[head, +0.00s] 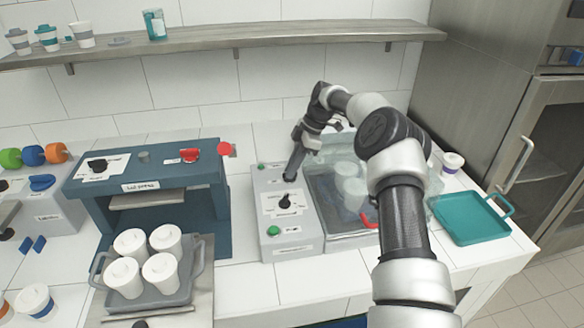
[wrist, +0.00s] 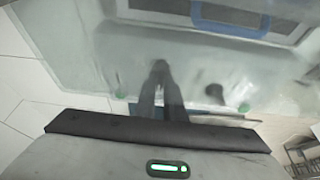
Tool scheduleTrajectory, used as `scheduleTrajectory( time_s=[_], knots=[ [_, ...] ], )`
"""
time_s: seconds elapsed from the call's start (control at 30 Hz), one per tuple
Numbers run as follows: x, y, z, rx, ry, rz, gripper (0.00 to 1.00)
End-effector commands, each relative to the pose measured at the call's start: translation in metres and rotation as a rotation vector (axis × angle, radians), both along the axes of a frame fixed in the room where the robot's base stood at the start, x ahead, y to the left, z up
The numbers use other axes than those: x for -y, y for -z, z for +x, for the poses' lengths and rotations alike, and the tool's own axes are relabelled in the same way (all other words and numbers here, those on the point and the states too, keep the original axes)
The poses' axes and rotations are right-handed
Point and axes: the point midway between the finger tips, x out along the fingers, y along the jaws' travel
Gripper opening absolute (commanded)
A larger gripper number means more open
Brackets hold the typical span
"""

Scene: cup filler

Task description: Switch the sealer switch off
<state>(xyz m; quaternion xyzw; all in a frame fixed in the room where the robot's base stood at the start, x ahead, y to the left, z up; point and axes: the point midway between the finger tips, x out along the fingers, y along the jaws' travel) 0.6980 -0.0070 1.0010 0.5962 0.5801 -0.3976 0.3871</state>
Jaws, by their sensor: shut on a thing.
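The sealer (head: 307,245) is a grey machine with a control panel on its left side and a clear lid on its right. My gripper (head: 291,177) reaches down onto the upper part of this panel, above the black knob with a dial label (head: 285,201). In the wrist view my dark fingers (wrist: 160,70) are together on the panel. They are shut on the sealer switch, which they hide, so its position cannot be read. The black knob also shows in the wrist view (wrist: 214,92), to the right of the fingers.
Green buttons sit at the panel's front (head: 273,230) and back (head: 261,166). White cups stand under the clear lid. Left is the blue lid press (head: 150,186), with a grey tray of cups (head: 178,300) before it. A teal tray (head: 468,220) lies at right.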

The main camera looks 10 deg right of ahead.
Motion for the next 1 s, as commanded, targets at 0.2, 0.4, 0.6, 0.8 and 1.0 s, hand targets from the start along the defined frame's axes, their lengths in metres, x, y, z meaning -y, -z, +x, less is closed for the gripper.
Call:
scheduleTrajectory(
  time_s=[0.2,0.4,0.6,0.8,1.0],
  knots=[
    [0.0006,0.0017,-0.0004,-0.003,-0.039,-0.004,0.00],
    [0.0008,0.0017,-0.0004,-0.003,-0.046,-0.004,0.00],
    [0.0009,0.0018,-0.0005,-0.003,-0.046,-0.004,0.00],
    [0.0006,0.0013,-0.0002,-0.002,-0.044,-0.003,0.28],
    [0.0004,0.0005,0.0002,-0.001,-0.043,-0.002,0.28]
  ],
)
